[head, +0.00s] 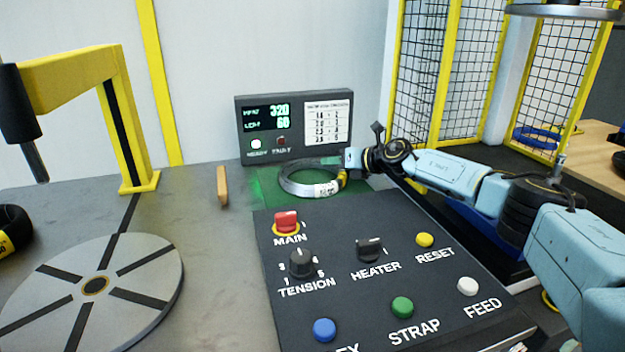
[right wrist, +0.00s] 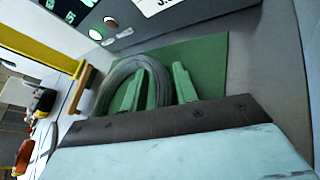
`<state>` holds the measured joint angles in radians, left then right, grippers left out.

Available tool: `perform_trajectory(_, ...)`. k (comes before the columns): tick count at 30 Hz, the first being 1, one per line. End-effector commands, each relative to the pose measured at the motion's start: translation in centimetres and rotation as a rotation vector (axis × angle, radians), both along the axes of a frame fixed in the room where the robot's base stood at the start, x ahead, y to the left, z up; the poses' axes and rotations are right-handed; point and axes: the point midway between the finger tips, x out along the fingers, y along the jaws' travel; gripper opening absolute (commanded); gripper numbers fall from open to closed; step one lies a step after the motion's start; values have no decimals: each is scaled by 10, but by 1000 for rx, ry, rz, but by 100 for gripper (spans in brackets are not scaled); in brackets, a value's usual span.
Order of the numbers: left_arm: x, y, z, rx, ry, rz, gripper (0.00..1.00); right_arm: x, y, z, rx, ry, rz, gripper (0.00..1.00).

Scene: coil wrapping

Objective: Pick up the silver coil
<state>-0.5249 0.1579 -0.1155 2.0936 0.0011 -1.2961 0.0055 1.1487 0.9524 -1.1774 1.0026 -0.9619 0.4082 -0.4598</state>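The silver coil (head: 297,187) is a grey ring with a white label and a yellow band. It is at the green mat (head: 262,187) behind the control panel; it also shows in the right wrist view (right wrist: 108,87). My right gripper (head: 331,161) reaches in from the right to the coil's far right side. In the right wrist view its two green fingers (right wrist: 157,78) stand apart, one inside the ring and one outside, with the coil's rim between them. I cannot tell if either finger touches the rim. My left gripper is not in view.
The control panel (head: 350,262) with knobs and buttons lies in front of the mat. A display box (head: 293,128) stands behind it. A wooden-coloured block (head: 222,186) stands left of the mat. A round grey turntable (head: 140,275) and yellow post (head: 118,120) are at left.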

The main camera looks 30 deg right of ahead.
Motion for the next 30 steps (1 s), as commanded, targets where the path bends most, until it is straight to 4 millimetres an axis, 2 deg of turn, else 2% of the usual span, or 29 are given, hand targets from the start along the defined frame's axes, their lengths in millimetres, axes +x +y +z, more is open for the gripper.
perform_trajectory(6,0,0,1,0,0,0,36,0,0,1,0,0,0,28)
perform_trajectory(12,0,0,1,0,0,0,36,0,0,1,0,-1,0,1)
perform_trajectory(13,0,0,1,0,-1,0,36,0,0,1,0,-1,0,0)
perform_trajectory(30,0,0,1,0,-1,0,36,1,0,3,4,-4,-2,0)
